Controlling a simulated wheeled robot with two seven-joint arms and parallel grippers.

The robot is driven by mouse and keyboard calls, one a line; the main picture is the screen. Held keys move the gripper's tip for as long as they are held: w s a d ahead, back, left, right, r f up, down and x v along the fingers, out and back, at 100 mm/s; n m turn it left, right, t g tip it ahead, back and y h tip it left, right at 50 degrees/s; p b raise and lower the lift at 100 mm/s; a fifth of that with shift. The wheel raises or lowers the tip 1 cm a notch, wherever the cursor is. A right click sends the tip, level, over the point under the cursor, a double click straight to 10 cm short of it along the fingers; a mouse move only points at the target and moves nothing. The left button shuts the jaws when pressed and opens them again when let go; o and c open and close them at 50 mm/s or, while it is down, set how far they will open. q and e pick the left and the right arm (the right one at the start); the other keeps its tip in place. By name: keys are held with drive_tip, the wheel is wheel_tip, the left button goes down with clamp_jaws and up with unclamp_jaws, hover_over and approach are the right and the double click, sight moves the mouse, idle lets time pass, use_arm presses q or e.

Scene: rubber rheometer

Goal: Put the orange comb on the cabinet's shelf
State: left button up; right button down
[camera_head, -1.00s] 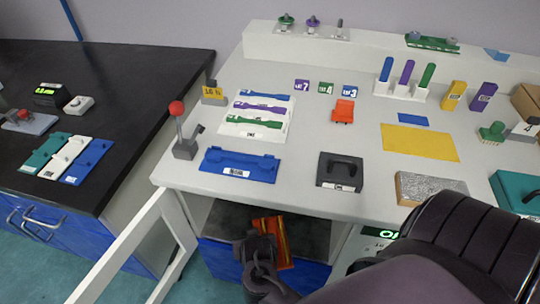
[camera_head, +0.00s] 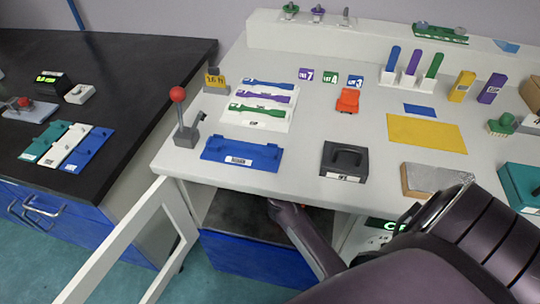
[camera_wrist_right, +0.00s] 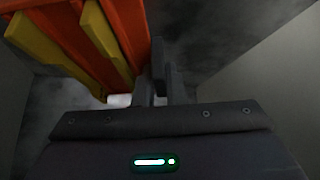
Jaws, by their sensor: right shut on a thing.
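The orange comb (camera_wrist_right: 75,40), with yellow strips along it, fills the upper left of the right wrist view. My right gripper (camera_wrist_right: 157,82) is shut on the comb's edge. In the head view my right arm reaches into the open cabinet under the bench, and the gripper's fingers are hidden there. Only a small sliver of orange shows beside my forearm. The cabinet's dark shelf (camera_head: 232,213) is partly covered by the bench top and my arm. I cannot tell whether the comb touches the shelf. My left gripper is not in view.
The cabinet's white-framed door (camera_head: 125,240) stands open at the left. Above is the bench top (camera_head: 310,155), with a blue tray (camera_head: 242,153) and a black handled block (camera_head: 344,162) near its front edge. A blue front (camera_head: 265,255) lies below the shelf.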

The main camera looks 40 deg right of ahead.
wheel_tip(320, 180, down, 2)
drive_tip(key=shift+a+f, duration=0.1)
wheel_tip(320, 180, down, 3)
drive_tip(key=shift+f+b, duration=0.1)
drive_tip(key=shift+b, duration=0.4)
drive_tip(key=shift+w+f, duration=0.1)
drive_tip(key=shift+f, duration=0.35)
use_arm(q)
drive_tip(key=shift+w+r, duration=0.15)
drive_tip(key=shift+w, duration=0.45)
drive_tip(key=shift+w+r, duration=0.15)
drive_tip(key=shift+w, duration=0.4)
use_arm(e)
drive_tip(key=c, duration=1.9)
unclamp_jaws()
drive_tip(key=shift+f, duration=0.15)
drive_tip(key=shift+c, duration=0.2)
drive_tip(key=o, duration=0.4)
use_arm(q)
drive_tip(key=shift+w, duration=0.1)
use_arm(e)
drive_tip(key=shift+o, duration=0.2)
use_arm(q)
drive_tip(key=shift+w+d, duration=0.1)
